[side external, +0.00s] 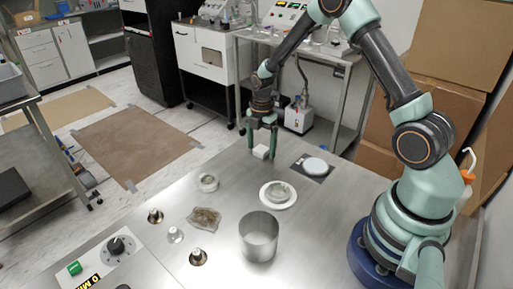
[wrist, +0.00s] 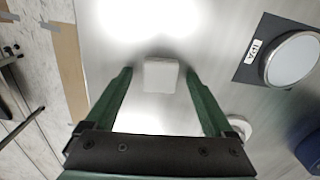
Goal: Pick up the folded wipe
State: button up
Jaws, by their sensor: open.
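The folded wipe (side external: 261,152) is a small white square block on the steel table. In the wrist view the wipe (wrist: 161,75) lies ahead, between the lines of the two green fingers and near their tips. My gripper (side external: 262,150) is open above the table with its fingers pointing down on either side of the wipe. In the wrist view my gripper (wrist: 159,78) holds nothing, and gaps show between each finger and the wipe. I cannot tell whether the fingertips touch the table.
A dark plate with a white disc (side external: 315,166) lies right of the wipe. A white dish (side external: 278,194), metal cup (side external: 258,236), round container (side external: 208,182), clear bag (side external: 205,219) and control panel (side external: 105,258) are nearer the camera. The table's far-left edge (wrist: 82,60) is close.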

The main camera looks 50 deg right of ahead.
aim_at(261, 148)
grip_shut()
jog(key=shift+r, duration=0.1)
notch_tip(261, 148, up, 20)
dwell(0.6)
